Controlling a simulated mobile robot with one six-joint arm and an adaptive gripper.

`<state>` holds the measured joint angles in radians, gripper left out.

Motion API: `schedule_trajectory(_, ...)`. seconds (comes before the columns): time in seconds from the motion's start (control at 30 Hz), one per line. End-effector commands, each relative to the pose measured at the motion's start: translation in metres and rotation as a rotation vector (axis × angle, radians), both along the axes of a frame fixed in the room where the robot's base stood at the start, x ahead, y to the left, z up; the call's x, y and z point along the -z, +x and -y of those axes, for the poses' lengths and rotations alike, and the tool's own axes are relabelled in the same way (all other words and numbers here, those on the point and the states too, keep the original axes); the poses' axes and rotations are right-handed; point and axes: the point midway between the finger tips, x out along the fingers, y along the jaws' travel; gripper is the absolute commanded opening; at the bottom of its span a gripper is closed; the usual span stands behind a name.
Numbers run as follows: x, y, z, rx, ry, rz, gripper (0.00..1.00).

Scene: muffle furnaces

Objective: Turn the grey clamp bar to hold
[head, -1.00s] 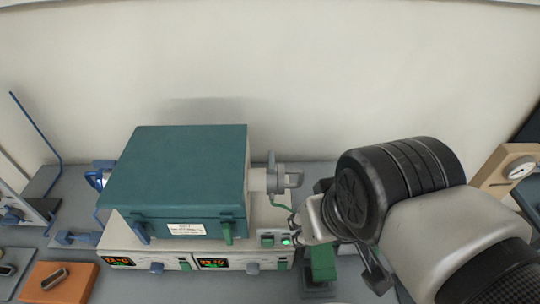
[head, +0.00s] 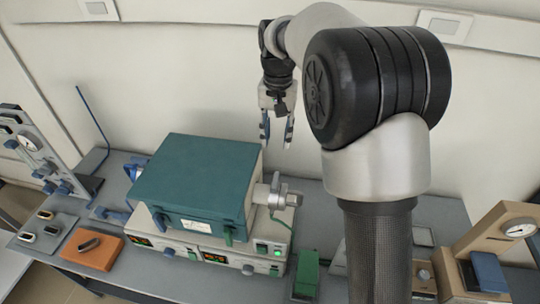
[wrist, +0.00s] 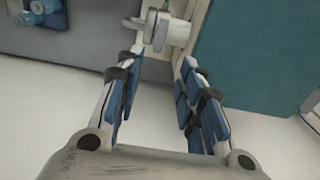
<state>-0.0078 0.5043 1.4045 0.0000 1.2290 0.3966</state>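The teal muffle furnace (head: 197,180) sits on a white control base on the bench. A grey clamp fitting with a bar (head: 277,196) sticks out from its right side. It shows beyond my fingers at the top of the wrist view (wrist: 160,30), beside the furnace's teal side (wrist: 240,50). My gripper (head: 277,140) hangs fingers-down, above and behind the fitting near the wall. Its two blue-padded fingers are spread apart with nothing between them in the wrist view (wrist: 157,75). My gripper appears clear of the fitting.
A green block-like device (head: 307,272) stands right of the control base. A tan stand with a dial (head: 490,250) is at the right. The wall is close behind my gripper.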

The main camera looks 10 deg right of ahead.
Motion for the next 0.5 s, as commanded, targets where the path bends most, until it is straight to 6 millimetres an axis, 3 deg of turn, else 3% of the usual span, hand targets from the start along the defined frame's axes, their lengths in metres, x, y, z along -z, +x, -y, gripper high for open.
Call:
schedule_trajectory(0.23,0.025,0.002,0.0,0.005,0.0,-0.008,0.35)
schedule_trajectory(0.5,0.083,0.001,0.0,0.004,0.0,-0.01,0.35)
